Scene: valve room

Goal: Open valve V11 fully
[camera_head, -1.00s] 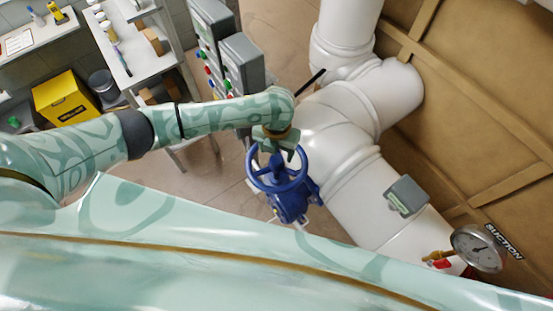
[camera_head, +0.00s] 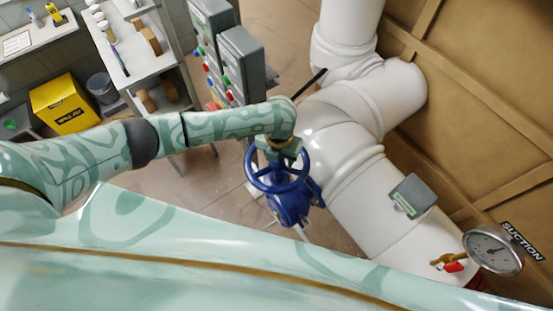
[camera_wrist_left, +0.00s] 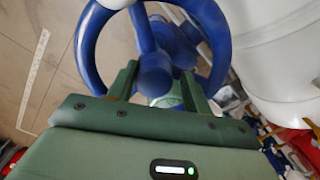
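A blue valve with a round spoked handwheel (camera_head: 277,171) stands beside the white pipe in the head view. No V11 tag is readable on it. My left gripper (camera_head: 279,152) points down at the wheel's far side. In the left wrist view the blue wheel (camera_wrist_left: 86,45) fills the upper middle, with its hub and a spoke seen beyond the fingers. The two green fingers of my left gripper (camera_wrist_left: 158,88) stand apart, over the near part of the rim. I cannot tell whether they touch it. My right gripper is in neither current view.
A large white pipe (camera_head: 345,185) runs just right of the valve, with a grey box (camera_head: 412,196) on it. A pressure gauge (camera_head: 493,250) by a SUCTION sign is at the lower right. Grey control boxes (camera_head: 243,65) and a yellow bin (camera_head: 66,103) stand behind my left arm.

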